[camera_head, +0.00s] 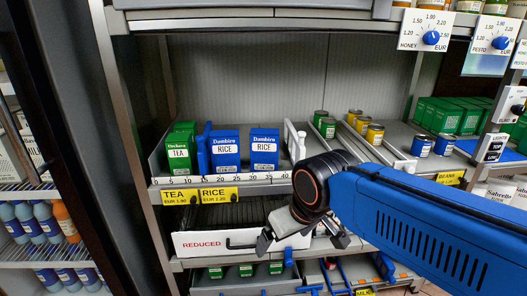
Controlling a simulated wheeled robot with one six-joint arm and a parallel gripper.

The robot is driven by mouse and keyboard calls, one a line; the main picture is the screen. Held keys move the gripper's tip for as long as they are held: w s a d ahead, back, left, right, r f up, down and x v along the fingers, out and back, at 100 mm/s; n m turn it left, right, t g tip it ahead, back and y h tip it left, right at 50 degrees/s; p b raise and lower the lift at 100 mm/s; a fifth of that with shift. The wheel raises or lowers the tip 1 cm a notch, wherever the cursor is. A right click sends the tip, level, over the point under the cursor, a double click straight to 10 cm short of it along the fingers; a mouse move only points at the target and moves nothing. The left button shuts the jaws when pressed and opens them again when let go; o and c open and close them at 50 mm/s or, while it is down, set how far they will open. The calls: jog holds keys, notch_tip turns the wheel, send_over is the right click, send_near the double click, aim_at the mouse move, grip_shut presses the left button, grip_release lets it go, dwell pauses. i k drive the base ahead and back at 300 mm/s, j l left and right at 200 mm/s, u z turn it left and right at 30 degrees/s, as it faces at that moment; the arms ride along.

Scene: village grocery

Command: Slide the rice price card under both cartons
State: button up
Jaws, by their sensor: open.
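The yellow rice price card (219,194) sits on the front rail (268,185) of the shelf, just right of the yellow tea card (180,196). Two blue rice cartons stand upright above the rail, a left one (225,152) and a right one (264,150), with a gap between them. The card lies below the left carton and does not reach under the right one. My gripper (302,239) is open, its fingers apart, below and right of the card, in front of the drawer marked REDUCED. It appears empty and apart from the card.
Green tea cartons (179,152) stand left of a blue divider (203,150). A white divider (294,142) stands right of the rice. The REDUCED drawer (205,243) has a dark handle. Cans and price dials lie to the right. The rail right of the card looks bare.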

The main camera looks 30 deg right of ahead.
aim_at(222, 195)
jog(key=k+j+z, duration=0.1)
jog(key=k+z, duration=0.6)
jog(key=k, duration=0.1)
